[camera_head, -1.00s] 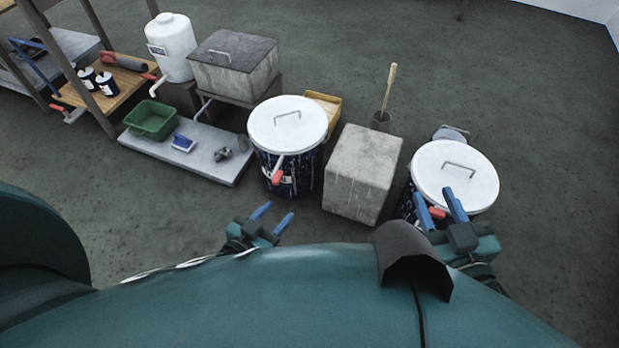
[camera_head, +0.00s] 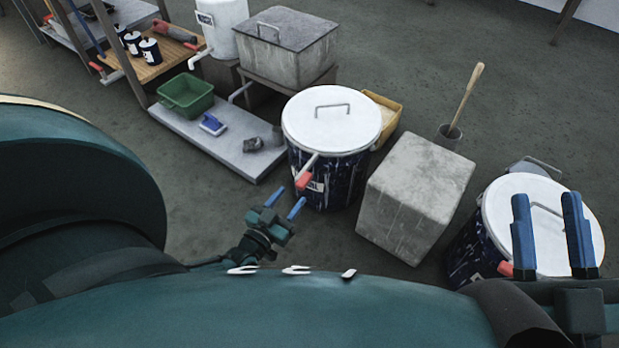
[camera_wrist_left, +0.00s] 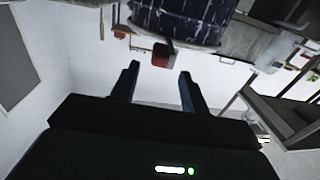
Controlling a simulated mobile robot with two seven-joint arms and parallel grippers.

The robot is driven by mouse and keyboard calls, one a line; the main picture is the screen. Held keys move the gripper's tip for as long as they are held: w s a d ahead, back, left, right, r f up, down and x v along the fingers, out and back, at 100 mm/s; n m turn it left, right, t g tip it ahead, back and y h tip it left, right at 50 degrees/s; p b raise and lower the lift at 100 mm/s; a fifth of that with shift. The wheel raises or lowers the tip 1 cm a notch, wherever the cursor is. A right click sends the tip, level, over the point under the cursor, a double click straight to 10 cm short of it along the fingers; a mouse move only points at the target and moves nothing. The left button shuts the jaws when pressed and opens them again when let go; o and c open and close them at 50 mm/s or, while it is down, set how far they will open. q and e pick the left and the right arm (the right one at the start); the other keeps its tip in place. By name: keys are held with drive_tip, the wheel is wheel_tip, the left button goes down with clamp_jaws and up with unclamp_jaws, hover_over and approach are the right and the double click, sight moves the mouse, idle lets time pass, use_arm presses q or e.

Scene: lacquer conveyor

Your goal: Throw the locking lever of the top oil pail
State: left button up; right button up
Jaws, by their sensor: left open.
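A dark blue pail (camera_head: 328,180) with a white handled lid (camera_head: 331,119) stands upright in the middle of the head view. Its locking lever slopes down the front and ends in a red grip (camera_head: 304,181). A second such pail (camera_head: 477,243) stands at the right, its red-tipped lever (camera_head: 506,268) partly hidden. I cannot tell which is the top oil pail. My left gripper (camera_head: 284,203) is open and empty just in front of the middle pail's lever. In the left wrist view the red grip (camera_wrist_left: 161,54) lies beyond the fingertips, apart from them. My right gripper (camera_head: 546,198) is open in front of the right pail.
A grey block (camera_head: 416,195) stands between the pails, with a wooden-handled tool (camera_head: 467,97) in a pot behind it. A low slab (camera_head: 228,150) with a green tub (camera_head: 187,96) lies left of the middle pail. Floor is clear in front of the slab.

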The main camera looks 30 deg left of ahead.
sight(310, 174)
use_arm(q)
drive_tip(key=w+b, duration=0.3)
drive_tip(key=w, duration=0.5)
drive_tip(key=shift+f, duration=0.15)
drive_tip(key=shift+w, duration=0.65)
use_arm(e)
drive_tip(key=shift+s+d+r+n+y, duration=0.1)
drive_tip(key=shift+s+r+n+y, duration=0.1)
drive_tip(key=shift+r+n+y, duration=1.1)
drive_tip(key=shift+s+d+r+n+y, duration=0.15)
drive_tip(key=shift+r+n+y, duration=0.8)
drive_tip(key=shift+n+y, duration=0.6)
use_arm(q)
drive_tip(key=shift+c, duration=0.3)
